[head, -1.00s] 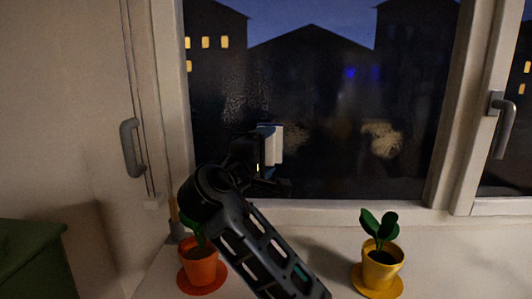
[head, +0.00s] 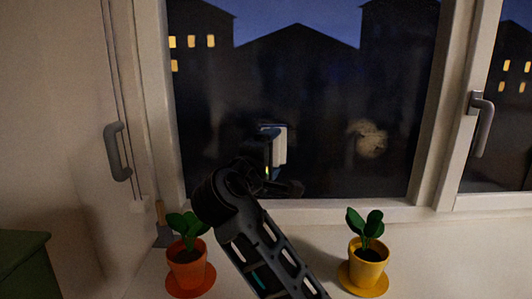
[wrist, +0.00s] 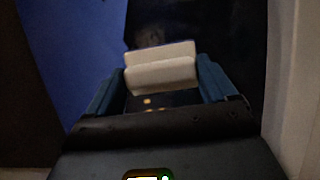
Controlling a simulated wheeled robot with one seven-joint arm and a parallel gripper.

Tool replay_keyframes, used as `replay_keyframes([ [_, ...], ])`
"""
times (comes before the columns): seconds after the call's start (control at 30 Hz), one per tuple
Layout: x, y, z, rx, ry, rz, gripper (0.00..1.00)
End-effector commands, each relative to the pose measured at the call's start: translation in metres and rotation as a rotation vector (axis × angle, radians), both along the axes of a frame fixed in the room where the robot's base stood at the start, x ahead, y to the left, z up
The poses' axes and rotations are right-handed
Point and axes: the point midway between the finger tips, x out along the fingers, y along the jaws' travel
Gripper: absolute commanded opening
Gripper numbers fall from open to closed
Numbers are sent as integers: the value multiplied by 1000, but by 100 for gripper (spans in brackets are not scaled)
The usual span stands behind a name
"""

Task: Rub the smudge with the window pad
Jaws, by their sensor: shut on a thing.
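I cannot tell whether the pad touches the glass. A pale, roundish smudge (head: 370,139) shows on the pane to the right of the pad, clearly apart from it. The glass (head: 310,90) around the pad looks clear, though my gripper hides a part.
On the sill below, an orange pot with a plant (head: 186,269) stands left of my arm and a yellow pot with a plant (head: 367,264) stands right. A small wooden-handled tool (head: 162,226) leans at the left corner. A window handle (head: 483,122) is at right.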

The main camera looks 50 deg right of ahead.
Motion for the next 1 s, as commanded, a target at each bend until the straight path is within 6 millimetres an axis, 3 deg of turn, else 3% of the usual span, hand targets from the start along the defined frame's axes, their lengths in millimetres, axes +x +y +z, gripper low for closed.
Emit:
replay_keyframes([
  [1.0,-50,-40,0,1,1,-3,60],
])
